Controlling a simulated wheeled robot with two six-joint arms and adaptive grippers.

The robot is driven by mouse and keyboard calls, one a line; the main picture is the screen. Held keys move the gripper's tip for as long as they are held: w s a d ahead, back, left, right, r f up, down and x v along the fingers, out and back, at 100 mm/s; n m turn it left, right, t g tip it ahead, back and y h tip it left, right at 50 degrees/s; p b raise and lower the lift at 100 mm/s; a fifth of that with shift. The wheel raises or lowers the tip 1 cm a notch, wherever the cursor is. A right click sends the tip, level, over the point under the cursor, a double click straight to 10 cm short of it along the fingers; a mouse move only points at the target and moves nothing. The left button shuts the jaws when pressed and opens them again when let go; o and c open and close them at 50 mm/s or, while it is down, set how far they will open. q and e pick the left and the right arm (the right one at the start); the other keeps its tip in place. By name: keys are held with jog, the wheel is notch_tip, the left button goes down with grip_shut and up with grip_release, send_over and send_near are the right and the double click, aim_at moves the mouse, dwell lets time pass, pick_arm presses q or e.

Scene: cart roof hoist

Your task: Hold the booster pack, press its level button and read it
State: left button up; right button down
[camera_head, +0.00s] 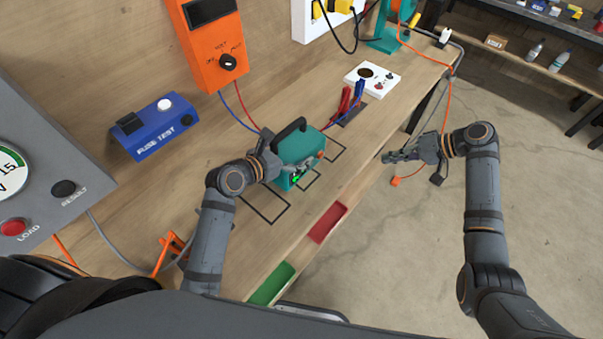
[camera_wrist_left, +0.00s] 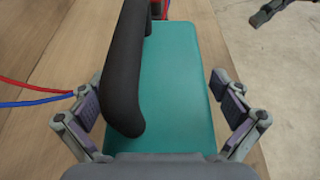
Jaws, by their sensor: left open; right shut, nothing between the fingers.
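The booster pack (camera_head: 302,146) is a teal box with a black carry handle (camera_head: 289,131), standing upright on the wooden bench. A small green lit spot (camera_head: 295,178) shows low on its near side; I cannot read it. My left gripper (camera_head: 279,169) is open at the pack. In the left wrist view, its fingers (camera_wrist_left: 158,97) stand on either side of the teal top (camera_wrist_left: 178,85), with the handle (camera_wrist_left: 125,70) between them. My right gripper (camera_head: 388,157) is shut and empty, to the right of the pack, past the bench's front edge. The level button is not clearly visible.
Black outlines mark the bench.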

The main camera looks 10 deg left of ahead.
pick_arm(q)
jog(key=v, duration=0.6)
jog(key=shift+s+a, duration=0.15)
jog(key=shift+s, duration=0.15)
jog(key=shift+s+a+r, duration=0.1)
jog(key=shift+s+r, duration=0.15)
jog(key=shift+s, duration=0.05)
